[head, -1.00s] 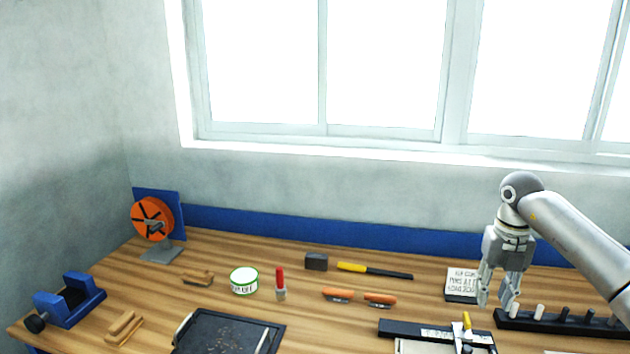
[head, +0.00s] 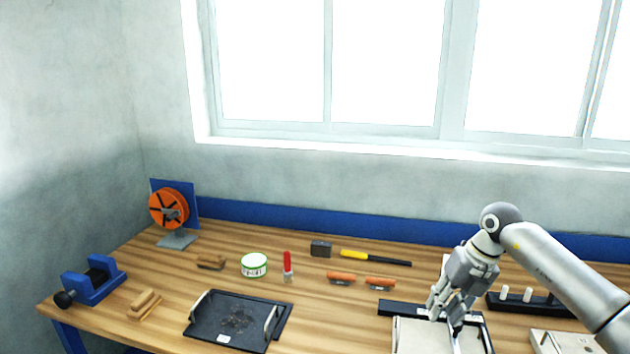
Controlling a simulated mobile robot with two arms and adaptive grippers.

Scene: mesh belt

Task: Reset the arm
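My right arm comes in from the right edge. Its grey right gripper (head: 446,314) points down and to the left over the black-edged frame (head: 400,309) with a light panel (head: 418,338). Its fingers look apart, with nothing clearly held between them. A thin pale and dark piece shows just below the fingers, and I cannot tell whether they touch it. My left gripper is not in view.
The wooden bench holds a black tray (head: 207,328), a green-rimmed tin (head: 254,264), a red-handled tool (head: 287,262), orange-handled tools (head: 341,277), a hammer (head: 375,258), an orange reel (head: 168,208) and a blue holder (head: 92,283). A black peg rack (head: 515,305) stands at right.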

